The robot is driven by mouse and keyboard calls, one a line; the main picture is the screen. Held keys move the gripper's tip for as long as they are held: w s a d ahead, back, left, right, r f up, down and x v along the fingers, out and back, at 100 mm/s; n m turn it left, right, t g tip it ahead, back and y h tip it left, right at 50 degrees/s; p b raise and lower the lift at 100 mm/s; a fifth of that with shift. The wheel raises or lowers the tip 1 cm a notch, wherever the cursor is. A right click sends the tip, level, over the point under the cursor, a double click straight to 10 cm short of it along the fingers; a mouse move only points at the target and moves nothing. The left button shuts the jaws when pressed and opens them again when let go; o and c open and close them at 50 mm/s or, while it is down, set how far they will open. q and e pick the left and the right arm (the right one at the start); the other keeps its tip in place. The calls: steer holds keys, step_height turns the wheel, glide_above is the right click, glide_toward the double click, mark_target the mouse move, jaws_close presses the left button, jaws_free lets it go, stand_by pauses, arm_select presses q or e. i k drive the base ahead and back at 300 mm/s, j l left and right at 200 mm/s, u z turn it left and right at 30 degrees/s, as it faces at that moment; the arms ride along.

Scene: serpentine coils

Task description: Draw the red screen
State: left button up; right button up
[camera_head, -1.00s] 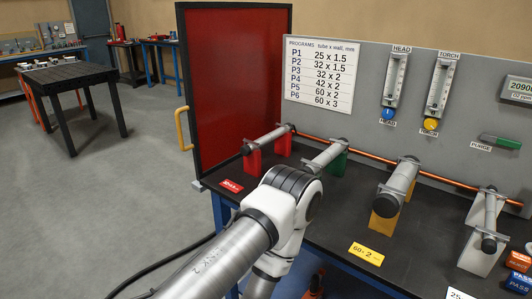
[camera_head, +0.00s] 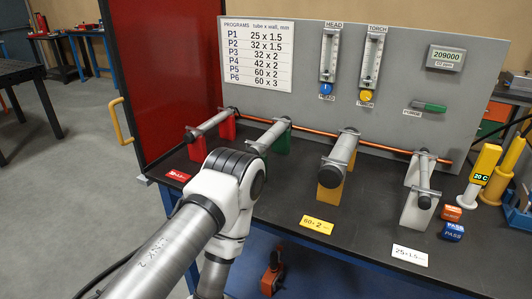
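The red screen (camera_head: 178,75) is a dark-framed red panel standing upright at the left end of the bench. A yellow handle (camera_head: 122,121) sits on its left edge, low down. One of my arms reaches in from the bottom, its white wrist in front of the bench's front left edge. Its gripper is hidden behind or below the wrist, so I cannot see its fingers. My other gripper is not in view.
The black bench top (camera_head: 270,190) carries several grey tubes on coloured blocks, linked by a copper pipe (camera_head: 300,136). A grey panel (camera_head: 400,75) with gauges and a program chart (camera_head: 256,55) stands behind. Floor (camera_head: 60,200) left of the screen is clear.

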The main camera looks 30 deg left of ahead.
mark_target(165, 54)
steer(key=u, duration=0.35)
steer(key=i+l+u, duration=0.15)
steer(key=l+u, duration=0.2)
steer(key=u, duration=1.2)
